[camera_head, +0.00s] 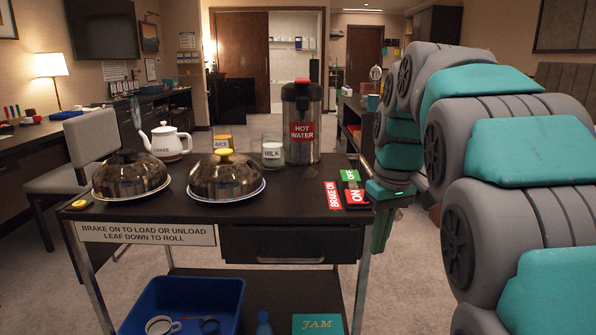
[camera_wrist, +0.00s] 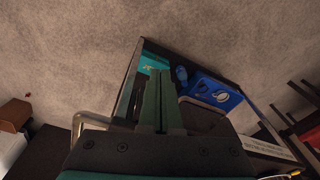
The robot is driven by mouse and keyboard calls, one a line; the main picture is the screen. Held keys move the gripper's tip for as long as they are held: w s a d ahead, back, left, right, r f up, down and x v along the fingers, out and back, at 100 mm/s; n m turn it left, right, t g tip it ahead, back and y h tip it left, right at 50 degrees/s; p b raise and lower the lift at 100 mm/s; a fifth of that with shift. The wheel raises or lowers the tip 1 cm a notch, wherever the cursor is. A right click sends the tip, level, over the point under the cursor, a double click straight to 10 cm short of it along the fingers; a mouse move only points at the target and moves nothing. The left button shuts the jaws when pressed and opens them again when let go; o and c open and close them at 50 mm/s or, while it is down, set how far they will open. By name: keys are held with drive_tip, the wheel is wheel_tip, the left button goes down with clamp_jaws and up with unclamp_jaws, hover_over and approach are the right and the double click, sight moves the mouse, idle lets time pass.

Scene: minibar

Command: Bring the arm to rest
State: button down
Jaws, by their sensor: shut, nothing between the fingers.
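My arm (camera_head: 500,150) reaches in from the right side of the head view, grey with teal panels. My gripper (camera_head: 380,246) hangs pointing down, just off the right side of the black trolley (camera_head: 330,218), near its top's right edge. In the wrist view my gripper (camera_wrist: 160,76) has its two teal fingers together, with nothing between them. I cannot tell from these views how close the fingers are to the trolley's side.
On the trolley are two domed plates (camera_head: 130,172) (camera_head: 226,178), a coffee pot (camera_head: 165,140), a hot water urn (camera_head: 302,122), a milk glass (camera_head: 272,152) and a brake sign (camera_head: 350,190). Below sit a blue bin (camera_head: 190,295) and jam box (camera_head: 318,325).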

drive_tip(key=s+f+m+g, duration=0.1)
drive_tip(key=s+f, duration=0.5)
drive_tip(key=s, duration=0.4)
drive_tip(key=s+f+m+g, duration=0.1)
drive_tip(key=s+f, duration=0.5)
drive_tip(key=s, duration=0.4)
drive_tip(key=s+f+m, duration=0.2)
drive_tip(key=s+f, duration=0.5)
drive_tip(key=s, duration=0.3)
drive_tip(key=shift+s+g+h, duration=0.15)
drive_tip(key=shift+g+h, duration=0.25)
